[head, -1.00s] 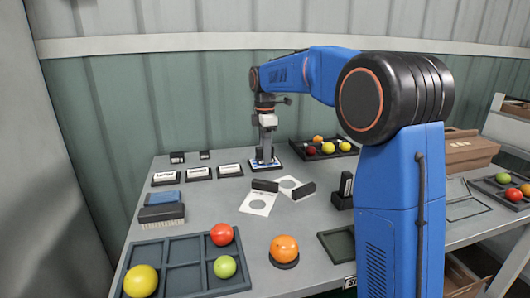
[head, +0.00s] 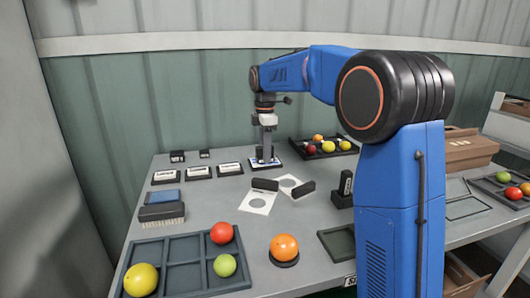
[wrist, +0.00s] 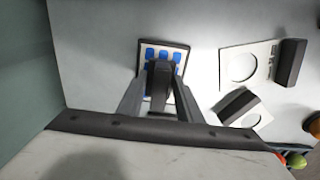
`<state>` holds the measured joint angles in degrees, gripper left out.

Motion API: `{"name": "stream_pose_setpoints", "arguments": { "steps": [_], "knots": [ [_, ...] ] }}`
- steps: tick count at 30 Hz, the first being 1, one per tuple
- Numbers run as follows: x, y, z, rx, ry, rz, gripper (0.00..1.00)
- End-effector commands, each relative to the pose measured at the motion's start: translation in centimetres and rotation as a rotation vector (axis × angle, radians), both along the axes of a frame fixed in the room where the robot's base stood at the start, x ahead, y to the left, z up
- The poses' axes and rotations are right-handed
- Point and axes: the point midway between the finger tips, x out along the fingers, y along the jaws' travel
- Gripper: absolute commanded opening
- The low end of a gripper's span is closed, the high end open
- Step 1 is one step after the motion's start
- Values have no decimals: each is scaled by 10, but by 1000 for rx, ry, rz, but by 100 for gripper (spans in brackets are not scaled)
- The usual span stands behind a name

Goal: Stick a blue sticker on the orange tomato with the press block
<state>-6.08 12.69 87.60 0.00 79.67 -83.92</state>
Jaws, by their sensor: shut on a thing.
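The orange tomato (head: 285,246) rests on a small round dark stand at the front middle of the table in the head view. My gripper (head: 267,150) is at the back of the table, pointing down. It is shut on the dark press block, which shows between the fingers in the wrist view (wrist: 160,77). The block is over the white sheet of blue stickers (wrist: 178,58), which also shows under my gripper in the head view (head: 255,164). The block hides the middle of the sheet; whether it touches cannot be told.
A dark compartment tray (head: 183,278) with yellow, red and green tomatoes lies front left. A brush (head: 162,213) and several labelled blocks (head: 198,172) stand behind it. Two white cards with round holes (head: 258,202) lie mid-table. Another tomato tray (head: 310,155) is at the back.

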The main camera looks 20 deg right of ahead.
Motion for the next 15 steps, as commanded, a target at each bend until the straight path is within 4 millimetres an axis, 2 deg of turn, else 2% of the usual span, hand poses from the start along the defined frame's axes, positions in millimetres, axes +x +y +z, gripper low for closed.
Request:
{"name": "stream_pose_setpoints", "arguments": {
  "steps": [8,15],
  "knots": [
    [0,0,-1,0,3,0,16],
    [0,0,12,0,0,0,16]
  ]
}}
